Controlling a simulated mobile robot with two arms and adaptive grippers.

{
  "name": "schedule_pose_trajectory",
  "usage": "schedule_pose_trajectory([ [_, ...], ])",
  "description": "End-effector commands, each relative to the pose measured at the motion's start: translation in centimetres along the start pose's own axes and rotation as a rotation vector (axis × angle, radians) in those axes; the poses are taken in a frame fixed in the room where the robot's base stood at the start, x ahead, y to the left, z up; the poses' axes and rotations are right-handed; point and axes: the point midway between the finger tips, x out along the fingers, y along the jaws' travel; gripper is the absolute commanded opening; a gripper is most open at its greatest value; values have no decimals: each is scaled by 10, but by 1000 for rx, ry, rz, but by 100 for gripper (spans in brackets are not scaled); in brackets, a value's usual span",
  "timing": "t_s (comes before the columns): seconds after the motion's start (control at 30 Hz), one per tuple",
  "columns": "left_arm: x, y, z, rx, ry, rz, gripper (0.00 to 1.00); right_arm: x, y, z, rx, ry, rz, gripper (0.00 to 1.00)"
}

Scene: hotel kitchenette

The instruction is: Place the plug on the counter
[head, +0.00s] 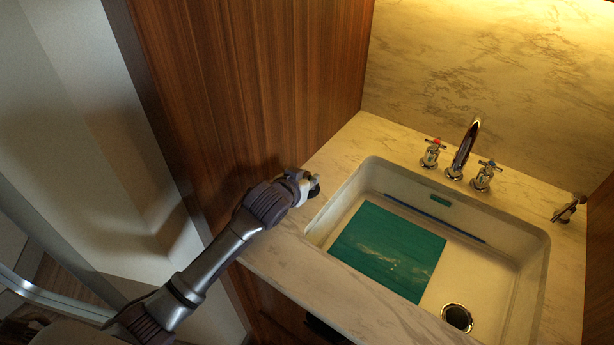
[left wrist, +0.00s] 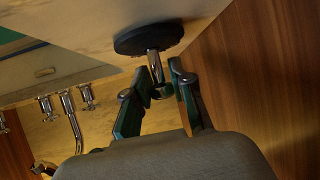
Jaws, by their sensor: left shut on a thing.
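The plug is a black disc with a metal stem (left wrist: 148,38). In the left wrist view my left gripper (left wrist: 158,84) is shut on the stem, with the disc beyond the fingertips. The disc is against or very close to the pale marble counter; I cannot tell whether it touches. In the head view my left gripper (head: 308,185) is over the counter (head: 350,143) strip left of the sink, by the wood panel. My right gripper is not in view.
The white sink (head: 395,178) lies right of the gripper. It holds a teal sheet (head: 388,250), a thin blue stick (head: 430,217) and an open drain (head: 457,318). A tap (head: 464,147) stands behind. A metal fitting (head: 568,208) is at the right. The wood panel (head: 270,90) rises on the left.

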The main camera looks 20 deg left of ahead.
Motion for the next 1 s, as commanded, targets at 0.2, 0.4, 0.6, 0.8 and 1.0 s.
schedule_pose_trajectory([
  [0.2, 0, 0, 0, 0, 1, 0, 0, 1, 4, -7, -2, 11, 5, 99],
  [0.4, 1, 0, 2, 0, 2, 0, 36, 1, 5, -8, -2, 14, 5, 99],
  [0.6, 1, 0, 2, 0, 1, 0, 48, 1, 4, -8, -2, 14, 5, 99],
  [0.8, 0, 0, 0, 0, 2, 0, 48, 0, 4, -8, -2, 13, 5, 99],
  [1.0, -24, 0, 0, -1, 3, 1, 48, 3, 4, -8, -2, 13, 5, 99],
])
